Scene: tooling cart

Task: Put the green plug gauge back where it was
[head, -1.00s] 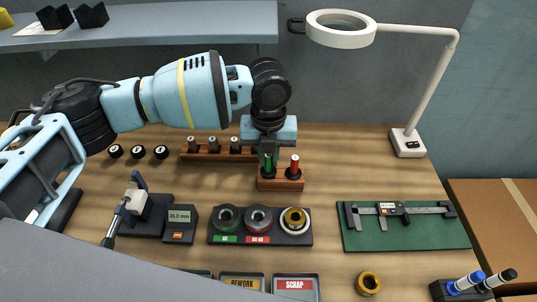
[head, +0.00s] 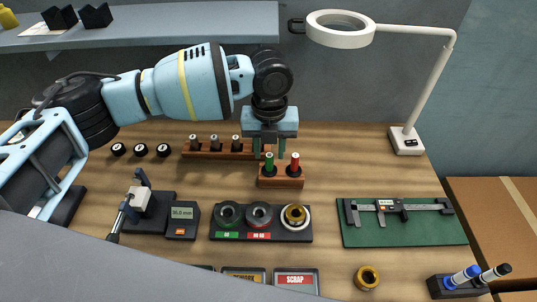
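The green plug gauge (head: 269,161) stands upright in the small wooden block (head: 281,182), left of the red plug gauge (head: 295,160) in the same block. My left gripper (head: 270,150) points down just above and behind the green gauge's top. Its two fingers are spread apart with nothing between them, and it looks clear of the gauge. My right gripper is not in view.
A longer wooden rack (head: 225,152) with several dark gauges stands behind to the left. In front is a black tray with ring gauges (head: 262,236). A green mat (head: 405,232) with a caliper lies right. A lamp (head: 407,140) stands at the back right.

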